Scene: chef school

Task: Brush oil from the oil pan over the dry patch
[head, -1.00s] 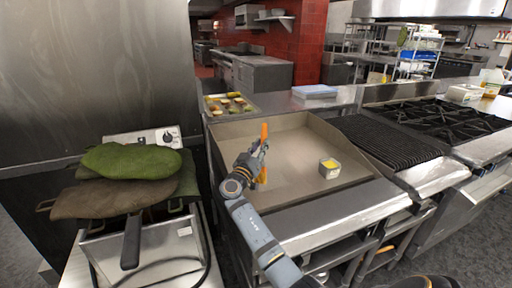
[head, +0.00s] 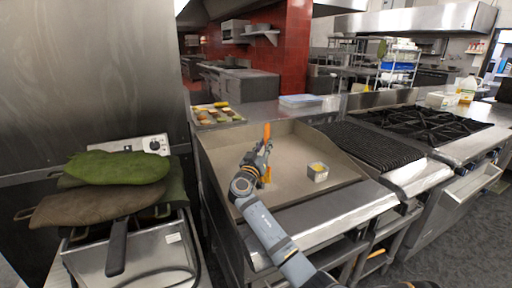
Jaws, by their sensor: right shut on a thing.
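My right gripper (head: 262,160) is over the left part of the flat griddle (head: 290,160). It is shut on an orange-handled brush (head: 267,131), held upright with the handle rising above the fingers. The brush's lower end is partly hidden by the gripper, and I cannot tell whether it touches the griddle. The small square oil pan (head: 318,172), with yellow oil inside, sits on the griddle to the right of the gripper. I cannot make out a dry patch on the griddle plate. My left gripper is not in view.
A ribbed grill (head: 370,146) and burner range (head: 424,123) stand to the right. A tray of food (head: 216,114) lies behind the griddle. At left, a fryer (head: 140,252) carries green and brown mitts (head: 117,168). The griddle has raised side and back walls.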

